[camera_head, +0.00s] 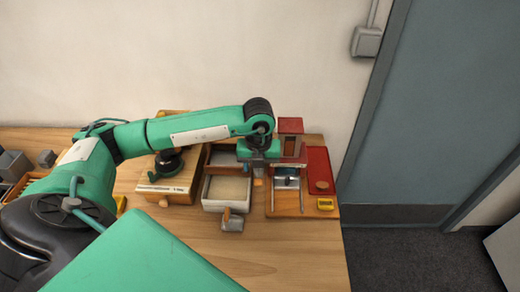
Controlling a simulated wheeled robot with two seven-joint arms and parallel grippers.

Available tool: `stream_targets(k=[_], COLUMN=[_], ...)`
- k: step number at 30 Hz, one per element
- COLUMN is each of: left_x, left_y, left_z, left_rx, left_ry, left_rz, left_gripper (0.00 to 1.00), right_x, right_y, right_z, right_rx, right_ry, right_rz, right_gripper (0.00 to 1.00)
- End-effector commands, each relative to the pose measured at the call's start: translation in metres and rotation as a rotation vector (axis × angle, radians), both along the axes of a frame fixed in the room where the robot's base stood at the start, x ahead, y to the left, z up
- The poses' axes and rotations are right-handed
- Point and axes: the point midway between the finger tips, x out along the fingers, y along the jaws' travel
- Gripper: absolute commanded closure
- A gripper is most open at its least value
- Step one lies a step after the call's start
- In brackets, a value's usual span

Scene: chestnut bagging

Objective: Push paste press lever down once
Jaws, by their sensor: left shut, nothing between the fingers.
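The paste press (290,127) has a red top block above a brown upright and stands at the back of a wooden board on the table. Its lever cannot be made out clearly. My left arm reaches over from the left and its wrist bends down beside the press. My right gripper is not in view.
A red tray (319,168) holds a round brown piece, with a small yellow device (325,204) in front. The front tabletop (290,255) is clear.

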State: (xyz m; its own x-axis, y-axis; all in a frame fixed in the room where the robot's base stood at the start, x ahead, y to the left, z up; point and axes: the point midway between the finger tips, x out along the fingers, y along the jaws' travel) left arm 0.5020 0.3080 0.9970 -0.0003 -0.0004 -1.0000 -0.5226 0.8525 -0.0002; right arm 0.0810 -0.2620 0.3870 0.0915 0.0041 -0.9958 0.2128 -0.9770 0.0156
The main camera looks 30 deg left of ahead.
Motion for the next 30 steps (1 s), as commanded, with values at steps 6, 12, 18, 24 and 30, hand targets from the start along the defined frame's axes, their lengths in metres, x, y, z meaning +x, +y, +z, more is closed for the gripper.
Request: stream_targets(k=[6, 12, 18, 24, 30], left_x=[0.0, -0.001, 0.0, 0.002, 0.004], left_y=[0.0, 0.0, 0.0, 0.001, 0.002], left_z=[0.0, -0.009, -0.003, 0.019, 0.043], left_rx=[0.0, 0.0, 0.001, 0.0, 0.001], left_ry=[0.001, 0.001, 0.001, -0.002, -0.001], left_rz=[0.0, 0.0, 0.0, 0.001, 0.001], left_gripper=[1.0, 1.0, 1.0, 1.0, 1.0], right_x=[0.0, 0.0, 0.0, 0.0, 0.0], right_y=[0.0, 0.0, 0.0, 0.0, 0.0], right_z=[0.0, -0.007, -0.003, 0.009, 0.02], right_rx=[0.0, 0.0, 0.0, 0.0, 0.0], right_ry=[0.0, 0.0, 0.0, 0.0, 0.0], right_rz=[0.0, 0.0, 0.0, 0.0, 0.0], right_gripper=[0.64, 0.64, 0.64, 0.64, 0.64])
